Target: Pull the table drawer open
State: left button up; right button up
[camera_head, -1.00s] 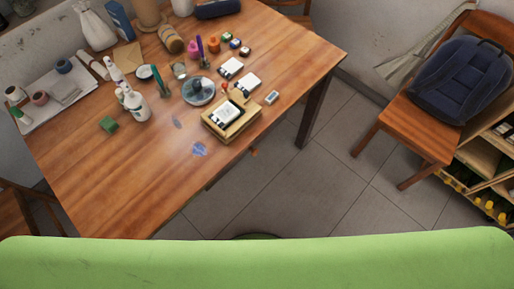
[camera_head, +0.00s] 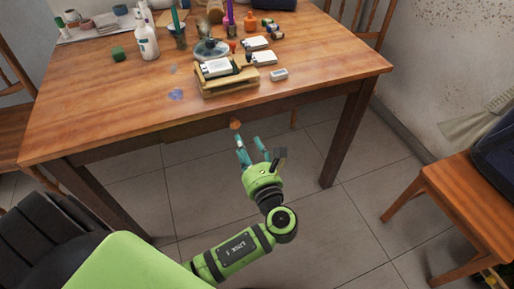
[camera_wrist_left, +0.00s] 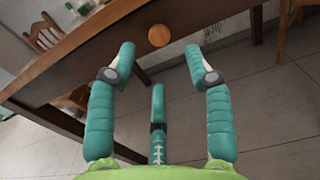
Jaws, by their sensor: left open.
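The wooden table (camera_head: 110,100) stands ahead, with its drawer front (camera_head: 200,125) under the near edge of the top. A round orange-brown knob (camera_head: 236,124) sticks out from the drawer. My left gripper (camera_head: 252,142) is open, just below and in front of the knob. In the left wrist view the knob (camera_wrist_left: 158,36) lies ahead, between and beyond the open teal fingers (camera_wrist_left: 160,70), apart from them. The drawer looks closed. My right gripper is not in view.
A table leg (camera_head: 345,140) stands right of my gripper. A chair (camera_head: 465,200) is at the right; tiled floor is clear between.

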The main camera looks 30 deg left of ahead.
aim_at(236, 125)
pick_arm(q)
jog(key=x, duration=0.7)
jog(key=shift+a, duration=0.2)
jog(key=shift+r, duration=0.1)
grip_shut()
